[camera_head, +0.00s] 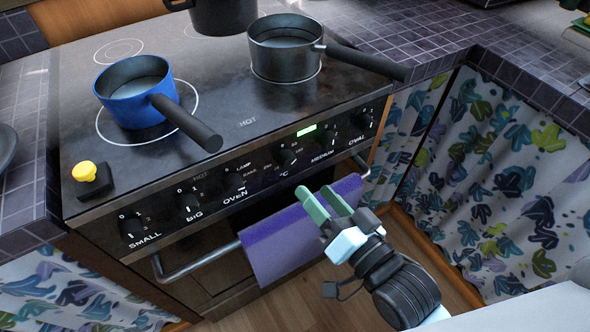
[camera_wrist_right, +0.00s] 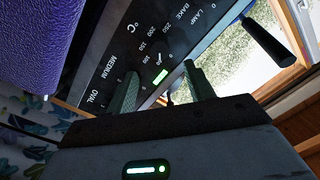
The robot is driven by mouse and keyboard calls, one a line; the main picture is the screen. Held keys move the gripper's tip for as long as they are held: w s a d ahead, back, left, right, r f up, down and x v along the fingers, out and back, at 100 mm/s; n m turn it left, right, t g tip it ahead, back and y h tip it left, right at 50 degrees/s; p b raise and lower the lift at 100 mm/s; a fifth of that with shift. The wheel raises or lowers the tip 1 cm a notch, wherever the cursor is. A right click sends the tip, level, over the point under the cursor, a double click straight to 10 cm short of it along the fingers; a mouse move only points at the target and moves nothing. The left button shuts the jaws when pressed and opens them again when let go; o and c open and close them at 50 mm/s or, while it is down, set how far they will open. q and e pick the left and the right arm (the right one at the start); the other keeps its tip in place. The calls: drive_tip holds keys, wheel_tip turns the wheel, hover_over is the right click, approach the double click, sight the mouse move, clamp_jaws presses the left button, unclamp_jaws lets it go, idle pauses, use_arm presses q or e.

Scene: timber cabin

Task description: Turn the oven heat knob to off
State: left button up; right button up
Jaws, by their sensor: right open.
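The stove's front panel carries a row of black knobs. The oven heat knob (camera_head: 288,157), above the "°C" mark, sits left of centre-right on the panel, just below and left of the green display (camera_head: 307,130). Its exact pointer setting is too small to read. My right gripper (camera_head: 325,203) is open and empty, in front of the panel and below and right of that knob, apart from it. In the right wrist view the two fingers (camera_wrist_right: 161,75) stand apart, with the display between them and the "°C" scale close by. My left gripper is out of view.
A purple towel (camera_head: 285,245) hangs on the oven handle (camera_head: 200,263) beside my right gripper. A blue pan (camera_head: 135,97) and a steel pan (camera_head: 283,55) stand on the hob, the steel pan's handle reaching past its right edge. A yellow-topped object (camera_head: 90,181) sits front left.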

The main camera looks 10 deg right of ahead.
sight(291, 165)
drive_tip(key=x, duration=0.6)
drive_tip(key=shift+x, duration=0.85)
drive_tip(key=shift+d, duration=0.1)
